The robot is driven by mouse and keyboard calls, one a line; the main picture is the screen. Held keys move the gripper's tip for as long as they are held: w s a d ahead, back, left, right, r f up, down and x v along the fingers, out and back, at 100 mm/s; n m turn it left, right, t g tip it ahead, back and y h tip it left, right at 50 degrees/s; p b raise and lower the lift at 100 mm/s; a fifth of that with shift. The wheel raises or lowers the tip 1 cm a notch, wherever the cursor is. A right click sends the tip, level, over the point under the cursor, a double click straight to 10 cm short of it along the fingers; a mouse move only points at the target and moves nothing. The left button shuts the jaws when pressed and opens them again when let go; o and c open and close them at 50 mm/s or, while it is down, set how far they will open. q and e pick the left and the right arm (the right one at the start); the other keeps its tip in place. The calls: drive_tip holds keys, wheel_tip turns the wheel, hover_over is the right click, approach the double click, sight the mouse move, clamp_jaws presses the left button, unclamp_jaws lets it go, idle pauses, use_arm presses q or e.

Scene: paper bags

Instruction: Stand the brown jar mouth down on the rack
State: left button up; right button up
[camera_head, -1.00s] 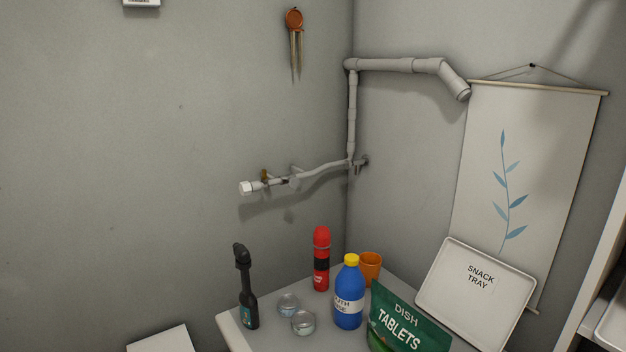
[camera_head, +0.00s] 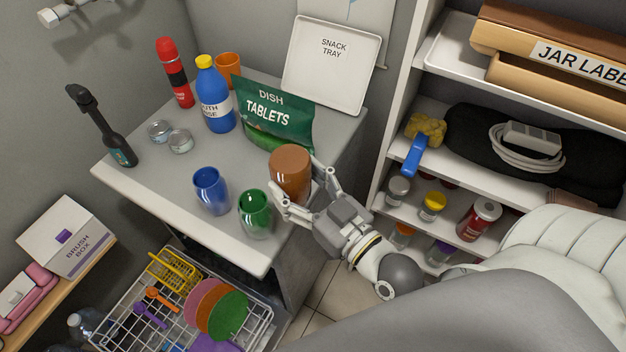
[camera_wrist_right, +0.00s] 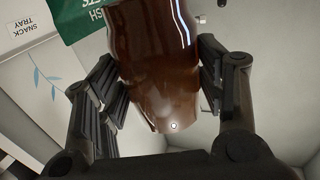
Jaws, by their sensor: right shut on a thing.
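The brown jar (camera_head: 290,172) is at the right side of the counter, in front of the green tablets bag. My right gripper (camera_head: 297,180) is shut on it, one finger on each side. The jar looks roughly upright, with a flat, lighter brown end facing up; I cannot tell if this is its mouth or base. Whether it touches the counter is unclear. In the right wrist view the jar (camera_wrist_right: 160,75) fills the space between the fingers (camera_wrist_right: 165,85). The white wire rack (camera_head: 117,303) is low at the bottom left, below the counter's front edge. My left gripper is not in view.
A blue jar (camera_head: 211,191) and a green jar (camera_head: 255,214) stand open-topped just left of the brown jar. The rack holds colored plates (camera_head: 228,316), a yellow basket (camera_head: 176,270) and spoons. A shelf unit (camera_head: 400,120) stands right; a brush box (camera_head: 68,236) is at left.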

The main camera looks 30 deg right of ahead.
drive_tip(key=w+a+r+n+g+y, duration=0.2)
drive_tip(key=w+a+n+g+y, duration=0.1)
drive_tip(key=a+n+g+y, duration=0.1)
drive_tip(key=w+a+r+n+g+y, duration=0.2)
drive_tip(key=w+a+n+g+y, duration=0.1)
drive_tip(key=a+n+g+y, duration=0.2)
drive_tip(key=a+y, duration=0.2)
drive_tip(key=a, duration=0.2)
drive_tip(key=shift+a+n+y, duration=0.2)
drive_tip(key=shift+n+y, duration=0.2)
idle(0.5)
drive_tip(key=shift+w, duration=0.15)
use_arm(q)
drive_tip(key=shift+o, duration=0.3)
use_arm(e)
drive_tip(key=shift+g, duration=0.3)
